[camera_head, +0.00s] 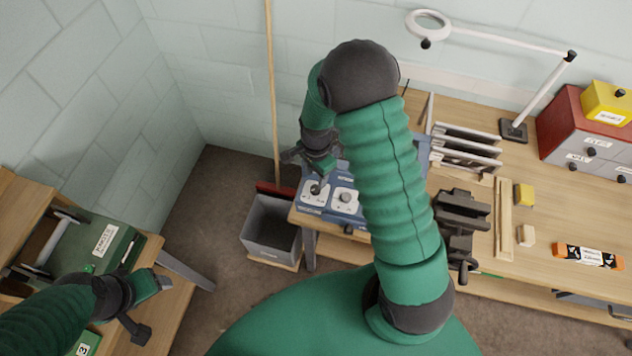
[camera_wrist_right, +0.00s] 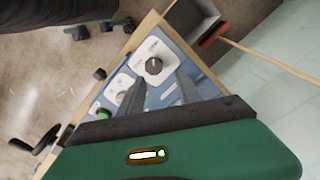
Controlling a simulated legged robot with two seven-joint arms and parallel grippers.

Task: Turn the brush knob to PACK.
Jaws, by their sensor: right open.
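A blue control box (camera_head: 337,212) stands at the left end of the workbench, with white dial plates on its face. A dark knob (camera_head: 316,189) sits on the left plate and a second knob (camera_head: 345,198) on the plate beside it. Labels are too small to read, so I cannot tell which is the brush knob. My right gripper (camera_head: 312,169) is open over the left knob. In the right wrist view that knob (camera_wrist_right: 154,65) shows just past the fingertips, apparently ungripped. My left gripper (camera_head: 148,306) is open and empty, near the green box at lower left.
A grey bin (camera_head: 270,226) stands on the floor left of the bench. A dark vise (camera_head: 460,225) is right of my arm. A wooden pole (camera_head: 271,90) leans by the wall. A green box (camera_head: 100,250) sits on the left table.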

